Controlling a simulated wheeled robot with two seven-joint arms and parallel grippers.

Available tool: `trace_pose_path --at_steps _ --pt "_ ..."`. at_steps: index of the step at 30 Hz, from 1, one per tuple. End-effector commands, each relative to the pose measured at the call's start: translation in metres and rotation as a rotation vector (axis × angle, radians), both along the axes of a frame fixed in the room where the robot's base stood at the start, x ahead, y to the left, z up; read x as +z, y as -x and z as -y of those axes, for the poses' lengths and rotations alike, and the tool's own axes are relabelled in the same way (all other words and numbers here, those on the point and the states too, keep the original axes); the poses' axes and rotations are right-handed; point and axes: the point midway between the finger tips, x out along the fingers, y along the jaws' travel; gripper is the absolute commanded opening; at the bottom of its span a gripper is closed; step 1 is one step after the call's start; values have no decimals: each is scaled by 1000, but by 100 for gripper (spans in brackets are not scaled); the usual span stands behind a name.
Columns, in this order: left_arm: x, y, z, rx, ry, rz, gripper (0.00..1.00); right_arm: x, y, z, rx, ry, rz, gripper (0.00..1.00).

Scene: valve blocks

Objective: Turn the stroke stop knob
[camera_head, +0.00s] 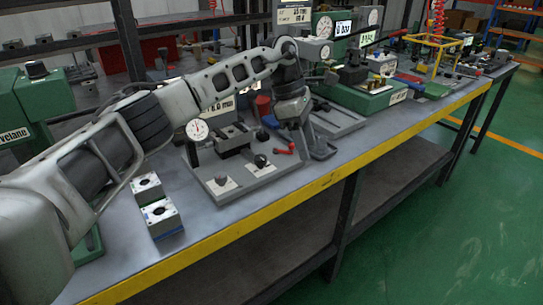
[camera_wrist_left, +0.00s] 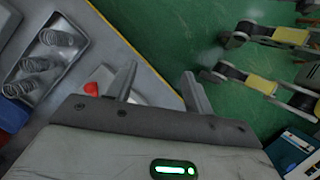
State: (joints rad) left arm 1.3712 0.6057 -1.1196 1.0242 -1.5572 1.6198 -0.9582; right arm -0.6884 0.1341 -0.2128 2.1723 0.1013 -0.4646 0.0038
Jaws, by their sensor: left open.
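A grey fixture plate (camera_head: 245,184) lies on the bench with a dial gauge (camera_head: 197,130), a grey knob (camera_head: 222,181), a black knob (camera_head: 260,160) and a red lever (camera_head: 285,149). I cannot tell which knob is the stroke stop knob. My left gripper (camera_head: 313,148) points down just right of the red lever, apart from both knobs. In the left wrist view its two fingers (camera_wrist_left: 160,85) are spread with nothing between them. A red part (camera_wrist_left: 91,88) shows beside the left finger there, partly hidden by the gripper. My right gripper is out of view.
Two small grey blocks (camera_head: 160,217) stand left of the fixture. A green-based device (camera_head: 372,96) stands to the right. The yellow bench edge (camera_head: 325,181) runs along the front. A tray of springs (camera_wrist_left: 45,60) shows in the wrist view.

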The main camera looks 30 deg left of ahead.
Motion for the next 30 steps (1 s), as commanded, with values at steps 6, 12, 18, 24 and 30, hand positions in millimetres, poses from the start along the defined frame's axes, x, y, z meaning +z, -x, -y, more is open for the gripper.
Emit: trace_pose_path --at_steps 6,12,18,24,30 --pt "70 5 -109 47 -315 -11 52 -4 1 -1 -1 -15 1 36" --pt "77 11 -127 59 -366 -30 52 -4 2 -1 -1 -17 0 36" --pt "42 11 -127 58 -364 -30 52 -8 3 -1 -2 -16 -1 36" --pt "-2 12 -126 58 -363 -31 52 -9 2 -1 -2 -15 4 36" --pt "-42 11 -125 59 -363 -29 52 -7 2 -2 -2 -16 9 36"
